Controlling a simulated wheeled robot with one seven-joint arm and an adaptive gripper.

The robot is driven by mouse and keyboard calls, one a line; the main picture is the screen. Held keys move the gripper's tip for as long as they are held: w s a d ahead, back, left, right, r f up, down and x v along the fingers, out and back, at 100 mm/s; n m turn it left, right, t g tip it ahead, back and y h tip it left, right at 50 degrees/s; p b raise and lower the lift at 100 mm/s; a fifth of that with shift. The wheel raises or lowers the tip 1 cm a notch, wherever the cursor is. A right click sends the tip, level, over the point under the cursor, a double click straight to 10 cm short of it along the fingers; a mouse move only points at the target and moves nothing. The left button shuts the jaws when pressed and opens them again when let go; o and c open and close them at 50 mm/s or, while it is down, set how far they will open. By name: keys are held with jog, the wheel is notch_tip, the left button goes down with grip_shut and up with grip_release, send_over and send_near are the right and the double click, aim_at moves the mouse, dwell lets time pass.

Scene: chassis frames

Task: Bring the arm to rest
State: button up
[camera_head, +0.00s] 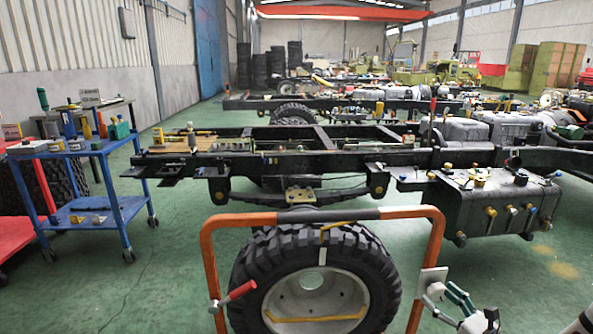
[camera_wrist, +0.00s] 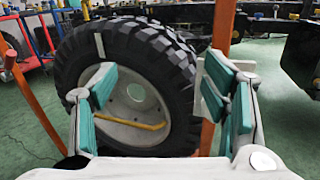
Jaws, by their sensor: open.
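My gripper (camera_wrist: 158,95) is open, with nothing between its green-padded fingers in the wrist view. In the head view my gripper (camera_head: 446,301) is at the lower right, just right of an orange frame (camera_head: 430,250). A large black tyre (camera_head: 345,258) with a pale rim stands behind the frame's bar. The tyre (camera_wrist: 150,55) also shows beyond my fingers in the wrist view. I cannot tell how far my fingers are from it.
A blue cart (camera_head: 25,151) with tools stands at the left. A black chassis frame (camera_head: 330,160) lies across the middle, with a dark tank (camera_head: 490,205) at the right. Green floor (camera_head: 170,270) is clear at the lower left. A red-handled tool (camera_head: 240,291) sticks out at the orange frame.

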jog(key=s+a+r+n+g+y, duration=0.2)
jog(key=a+r+n+g+y, duration=0.2)
jog(key=a+r+n, duration=0.3)
jog(key=s+a+r+n+g+y, duration=0.2)
jog(key=a+r+n+g+y, duration=0.3)
jog(key=a+r, duration=0.45)
jog(key=s+a+r+n+g+h, duration=0.2)
jog(key=s+a+r+n+g, duration=0.2)
jog(key=s+a+n, duration=0.25)
jog(key=s+a+r+n+g+h, duration=0.2)
jog(key=s+a+r+n+g, duration=0.25)
jog(key=s, duration=0.35)
jog(key=s+d+r+n+h, duration=0.1)
jog(key=s+d+n+h, duration=0.35)
jog(key=s, duration=0.65)
jog(key=s+d+r+n+h, duration=0.1)
jog(key=s+d+n+h, duration=0.1)
jog(key=s+n+h, duration=0.6)
notch_tip(320, 180, up, 22)
jog(key=s+m+t+y+p, duration=0.1)
jog(key=t+p, duration=0.3)
jog(key=p, duration=1.6)
jog(key=shift+s+a+f+m, duration=0.15)
jog(key=shift+s+m, duration=0.35)
jog(key=shift+m, duration=0.35)
jog(key=shift+t, duration=0.25)
